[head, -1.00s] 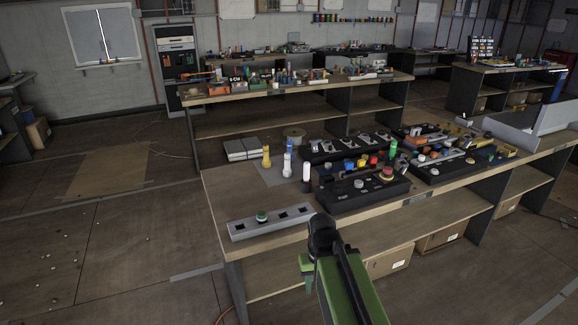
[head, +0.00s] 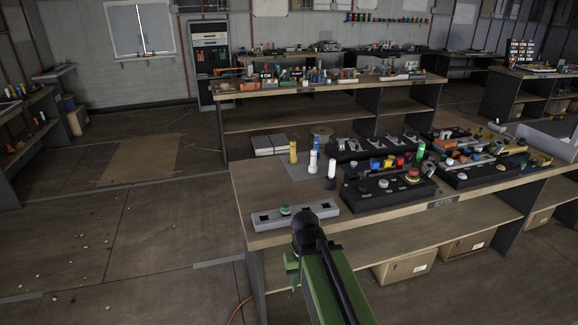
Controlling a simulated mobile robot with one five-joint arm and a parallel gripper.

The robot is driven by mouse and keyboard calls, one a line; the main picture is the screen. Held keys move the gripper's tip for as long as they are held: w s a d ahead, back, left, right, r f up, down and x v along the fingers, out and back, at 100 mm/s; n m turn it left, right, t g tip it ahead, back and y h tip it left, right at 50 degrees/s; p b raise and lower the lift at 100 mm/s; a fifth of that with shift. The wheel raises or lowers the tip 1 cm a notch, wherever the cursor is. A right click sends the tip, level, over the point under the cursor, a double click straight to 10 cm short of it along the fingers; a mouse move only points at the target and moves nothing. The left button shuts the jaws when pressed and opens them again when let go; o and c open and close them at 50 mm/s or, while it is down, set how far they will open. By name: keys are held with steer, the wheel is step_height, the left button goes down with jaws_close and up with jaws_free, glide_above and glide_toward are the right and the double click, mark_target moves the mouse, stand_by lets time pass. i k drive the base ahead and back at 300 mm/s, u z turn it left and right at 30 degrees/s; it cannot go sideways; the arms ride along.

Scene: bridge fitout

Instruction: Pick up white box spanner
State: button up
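My gripper (head: 292,268) is low in front of the bench's front edge, at the end of my green and black arm, well short of these pieces. Its fingers are small and partly hidden by the arm, so its opening is unclear.
A grey strip with a green button (head: 285,210) lies at the bench's front left. A black control box with a red button (head: 388,190) sits right of the white pieces. Cardboard boxes (head: 405,264) are on the lower shelf. Floor left of the bench is open.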

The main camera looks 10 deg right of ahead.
mark_target(312, 169)
steer(key=u, duration=0.9)
steer(key=k, duration=0.2)
steer(key=u, duration=3.3)
steer(key=k, duration=2.45)
steer(key=z, duration=1.75)
steer(key=i, duration=1.05)
steer(key=u, duration=0.05)
